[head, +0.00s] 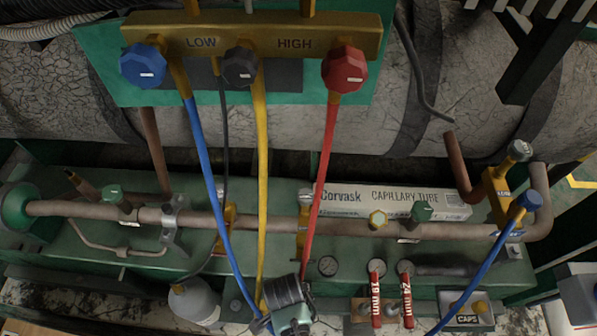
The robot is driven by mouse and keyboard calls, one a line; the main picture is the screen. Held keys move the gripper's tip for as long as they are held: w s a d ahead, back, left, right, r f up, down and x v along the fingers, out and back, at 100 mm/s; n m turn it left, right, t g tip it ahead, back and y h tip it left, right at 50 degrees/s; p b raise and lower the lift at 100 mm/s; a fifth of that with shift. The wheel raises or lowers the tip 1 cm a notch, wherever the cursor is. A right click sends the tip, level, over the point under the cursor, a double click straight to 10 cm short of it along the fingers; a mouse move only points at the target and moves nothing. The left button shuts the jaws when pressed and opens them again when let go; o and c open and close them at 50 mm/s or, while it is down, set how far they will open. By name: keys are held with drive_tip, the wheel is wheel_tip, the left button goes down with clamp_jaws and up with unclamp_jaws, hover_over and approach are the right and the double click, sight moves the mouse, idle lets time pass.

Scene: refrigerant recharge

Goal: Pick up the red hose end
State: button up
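The red hose (322,180) hangs from under the red knob (345,68) on the HIGH side of the brass manifold (270,33). It runs down, slightly leftward, in front of the copper pipe. Its lower end meets or passes behind a black ribbed object with a grey-green body (290,305) at the bottom edge. The red hose end itself cannot be made out there. My gripper is not in view.
A blue hose (207,165) and a yellow hose (262,170) hang left of the red one. Another blue length (480,268) joins a right-hand valve. A Corvask capillary tube box (395,200) lies behind the copper pipe (275,223). Red-handled tools (376,298) stand at front.

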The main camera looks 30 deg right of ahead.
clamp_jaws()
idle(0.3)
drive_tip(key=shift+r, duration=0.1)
